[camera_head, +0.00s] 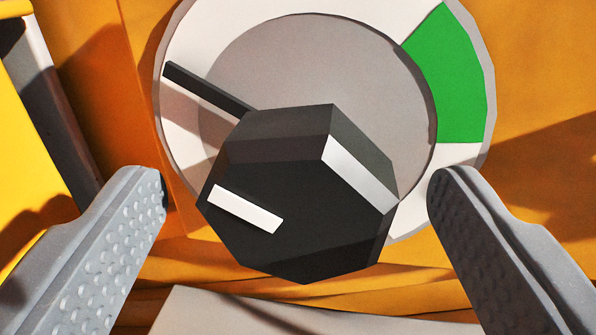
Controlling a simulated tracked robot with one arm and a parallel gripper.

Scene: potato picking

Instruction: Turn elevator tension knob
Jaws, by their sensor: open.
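The tension knob (290,205) is a black faceted knob in the middle of the view, with a white bar on its face and a white stripe on its right side. Behind it is a round dial (330,65) with a grey centre and a white ring. A green segment (462,85) fills the upper right part of the ring. A thin black pointer (205,87) reaches up-left onto the white part. My gripper (297,195) is open, with one ridged grey finger on each side of the knob. A gap shows between each finger and the knob.
An orange panel (540,60) surrounds the dial. Yellow and grey parts (45,110) stand at the left edge. A pale grey surface (230,312) lies below the knob at the bottom of the view.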

